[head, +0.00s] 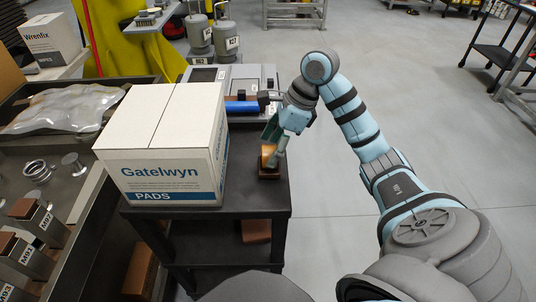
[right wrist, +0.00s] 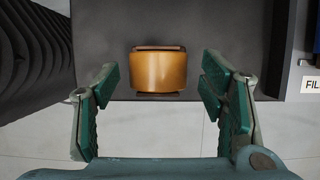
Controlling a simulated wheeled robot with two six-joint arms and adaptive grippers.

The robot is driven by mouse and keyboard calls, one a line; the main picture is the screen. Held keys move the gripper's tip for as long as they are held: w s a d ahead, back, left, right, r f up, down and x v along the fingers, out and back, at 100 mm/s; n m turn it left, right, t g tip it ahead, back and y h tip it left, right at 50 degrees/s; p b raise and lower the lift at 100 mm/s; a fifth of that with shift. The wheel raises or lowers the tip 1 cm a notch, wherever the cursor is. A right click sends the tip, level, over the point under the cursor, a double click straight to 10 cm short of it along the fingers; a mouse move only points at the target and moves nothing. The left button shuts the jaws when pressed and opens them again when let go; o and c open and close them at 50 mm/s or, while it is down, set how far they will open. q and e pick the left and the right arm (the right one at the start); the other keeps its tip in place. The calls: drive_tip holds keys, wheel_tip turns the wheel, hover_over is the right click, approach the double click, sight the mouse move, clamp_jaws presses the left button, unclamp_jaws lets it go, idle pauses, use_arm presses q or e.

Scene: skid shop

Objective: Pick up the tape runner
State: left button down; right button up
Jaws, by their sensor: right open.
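A small orange-brown rounded piece with dark edges, which I take for the tape runner (head: 268,163), sits on the dark cart top by its right edge. In the right wrist view the tape runner (right wrist: 158,70) lies centred between and beyond my fingertips, with clear space on both sides. My right gripper (head: 275,143) points down over it and partly hides it in the head view. In the right wrist view the green-padded jaws of my right gripper (right wrist: 159,88) are wide apart and empty. My left gripper is not in view.
A white Gatelwyn carton (head: 160,150) stands on the cart (head: 258,198) just left of the tape runner. A grey machine with a blue roll (head: 241,107) stands behind it. A dark bench (head: 75,195) with metal parts is at left. Open floor lies right.

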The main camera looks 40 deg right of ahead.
sight(269, 148)
drive_tip(key=x, duration=0.2)
drive_tip(key=shift+a+f, duration=0.1)
drive_tip(key=shift+f, duration=0.3)
drive_tip(key=c, duration=1.4)
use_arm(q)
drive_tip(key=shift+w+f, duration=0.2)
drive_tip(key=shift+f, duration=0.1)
use_arm(e)
drive_tip(key=shift+r, duration=0.1)
